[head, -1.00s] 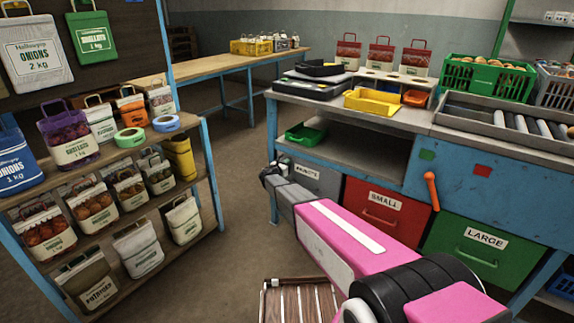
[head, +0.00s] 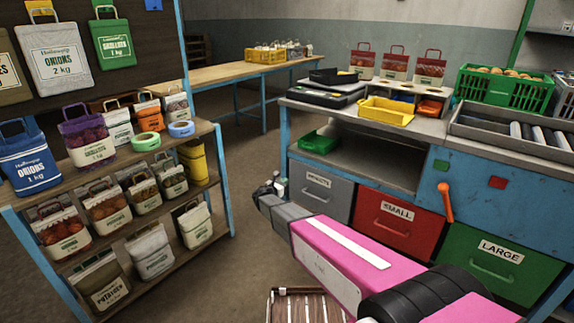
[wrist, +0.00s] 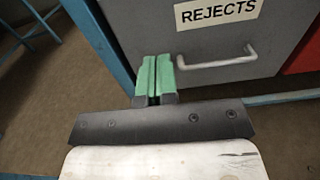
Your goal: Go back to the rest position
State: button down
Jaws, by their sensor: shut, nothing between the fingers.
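My gripper (wrist: 155,80) is shut and empty in the wrist view, its two green-padded fingers pressed together. It points toward the grey REJECTS drawer (wrist: 215,60), to the left of that drawer's metal handle; I cannot tell whether it touches the drawer front. In the head view my pink arm reaches from the lower right toward the workbench, and my gripper (head: 267,188) shows small and dark at its far end, left of the REJECTS drawer (head: 325,193).
A shelf (head: 222,205) of sewn sacks stands on the left. The blue workbench (head: 425,190) has a red SMALL drawer (head: 395,232) and a green LARGE drawer (head: 490,275). A slatted wooden thing (head: 300,308) is low at the front. Bare floor lies between shelf and bench.

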jog(key=s+d+m+g+y, duration=0.2)
jog(key=s+d+m+g, duration=0.8)
jog(key=s+d+m, duration=0.75)
jog(key=s+d+r+m+g+y, duration=0.1)
jog(key=s+m+y, duration=0.3)
jog(key=s, duration=0.6)
jog(key=s+d+r+m+g+y, duration=0.1)
jog(key=s+m+y, duration=0.4)
jog(key=s, duration=0.5)
jog(key=shift+s+d+r+m+g, duration=0.15)
jog(key=shift+r+m+g, duration=0.6)
jog(key=shift+r+g, duration=0.15)
